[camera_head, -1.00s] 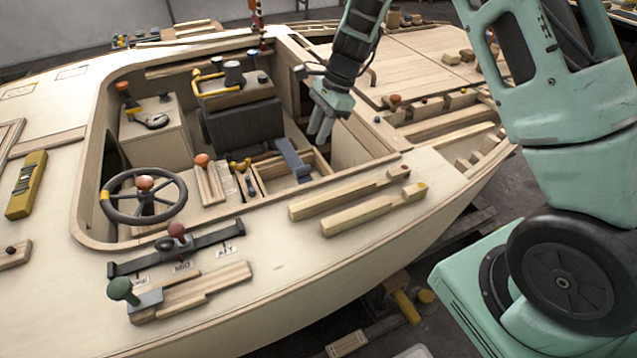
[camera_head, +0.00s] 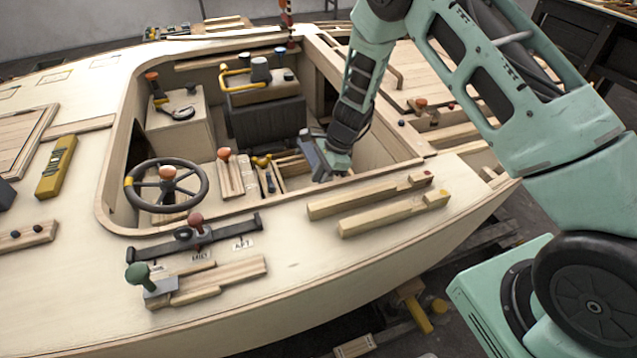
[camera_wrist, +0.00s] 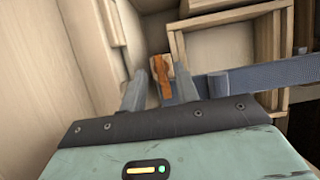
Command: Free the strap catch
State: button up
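The blue-grey strap (camera_head: 312,152) stands in the cockpit over a wooden compartment; in the wrist view its webbing (camera_wrist: 262,74) runs to the right across the frame. An orange catch (camera_wrist: 167,78) sits at the strap's left end, against a pale wooden block. My gripper (camera_head: 327,174) is low in the cockpit beside the strap, its fingertips hidden in the head view. In the wrist view my gripper (camera_wrist: 150,66) has its two grey fingers apart with a gap between them. The catch is close beside the right finger; I cannot tell whether they touch.
Wooden walls of the compartment (camera_wrist: 228,24) rise close to the fingers. A steering wheel (camera_head: 166,185), an orange-knobbed lever (camera_head: 224,155) and a black seat box (camera_head: 266,122) stand to the left. Two wooden rails (camera_head: 392,213) lie on the near deck.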

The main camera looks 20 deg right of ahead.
jog(key=shift+x, duration=0.85)
jog(key=shift+r, duration=0.1)
grip_shut()
